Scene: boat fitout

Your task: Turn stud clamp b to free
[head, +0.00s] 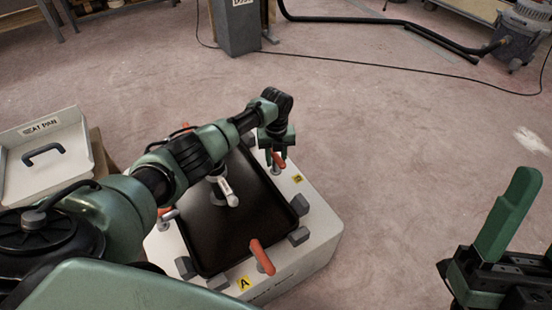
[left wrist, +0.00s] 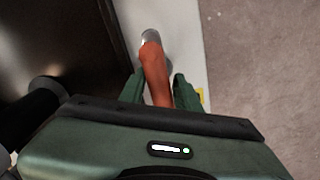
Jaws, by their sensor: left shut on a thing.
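The orange lever of a stud clamp (head: 280,166) stands at the far right edge of a white box with a recessed dark tray (head: 222,246). A small yellow tag (head: 298,179) is beside it; its letter is too small to read. My left gripper (head: 276,158) reaches down over the box and is shut on this lever. In the left wrist view the orange lever (left wrist: 155,72) runs between the two green fingers, its grey metal end beyond them. My right gripper (head: 490,250) is at the lower right, away from the box; one green finger shows clearly, so its opening cannot be told.
Another orange clamp lever (head: 262,257) is at the near edge by yellow tag A (head: 244,283). Grey blocks line the tray's rim. A labelled pan (head: 42,155) stands at left.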

